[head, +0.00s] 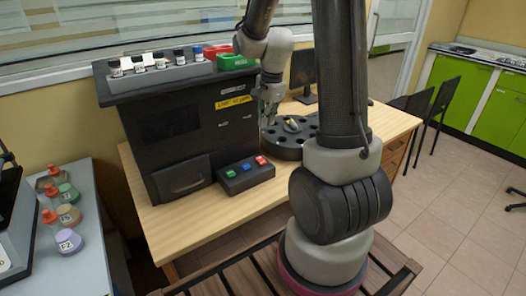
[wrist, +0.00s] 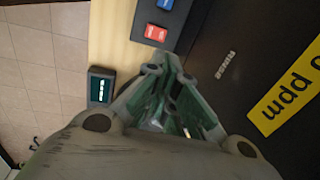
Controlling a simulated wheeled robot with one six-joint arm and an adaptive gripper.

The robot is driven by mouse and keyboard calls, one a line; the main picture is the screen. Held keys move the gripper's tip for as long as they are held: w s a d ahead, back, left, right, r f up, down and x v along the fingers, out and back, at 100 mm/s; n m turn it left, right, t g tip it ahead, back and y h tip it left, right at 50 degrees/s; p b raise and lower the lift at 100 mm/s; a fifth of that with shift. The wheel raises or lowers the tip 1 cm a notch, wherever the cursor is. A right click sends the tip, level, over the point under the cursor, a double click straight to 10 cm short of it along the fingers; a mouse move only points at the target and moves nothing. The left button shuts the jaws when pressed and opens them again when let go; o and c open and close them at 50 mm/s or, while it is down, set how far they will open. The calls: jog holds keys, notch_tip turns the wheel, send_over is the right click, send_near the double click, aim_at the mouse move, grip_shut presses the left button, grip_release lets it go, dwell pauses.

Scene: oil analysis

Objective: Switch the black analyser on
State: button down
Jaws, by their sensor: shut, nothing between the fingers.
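The black analyser (head: 172,150) stands on the wooden table with a yellow label (head: 233,102) on its front. A black button box (head: 236,184) with a blue, a green and a red button stands before it. In the wrist view the box's red button (wrist: 156,33) and blue button (wrist: 165,5) show at the top; the green one is not visible there. My gripper (head: 268,112) is at the analyser's right side, behind and above the box. In the wrist view my gripper (wrist: 171,76) is shut and empty, with its fingertips short of the red button.
A round black carousel (head: 283,152) stands right of the analyser, close to my gripper. Vials in a rack (head: 160,77), plus red and green holders (head: 237,61), sit on top of the analyser. A small device with a lit screen (wrist: 101,88) shows in the wrist view.

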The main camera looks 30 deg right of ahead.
aim_at(261, 161)
dwell(0.4)
jog(key=f, duration=0.4)
jog(key=w+f, duration=0.1)
jog(key=f, duration=0.4)
jog(key=w+f, duration=0.1)
jog(key=f, duration=0.4)
jog(key=shift+w, duration=0.1)
jog(key=shift+r, duration=0.1)
jog(key=shift+w+a+f+g, duration=0.1)
jog(key=shift+w+f+g, duration=0.05)
jog(key=shift+f+g, duration=0.3)
jog(key=shift+r, duration=0.1)
jog(key=shift+s+r, duration=0.2)
jog(key=shift+s, duration=0.6)
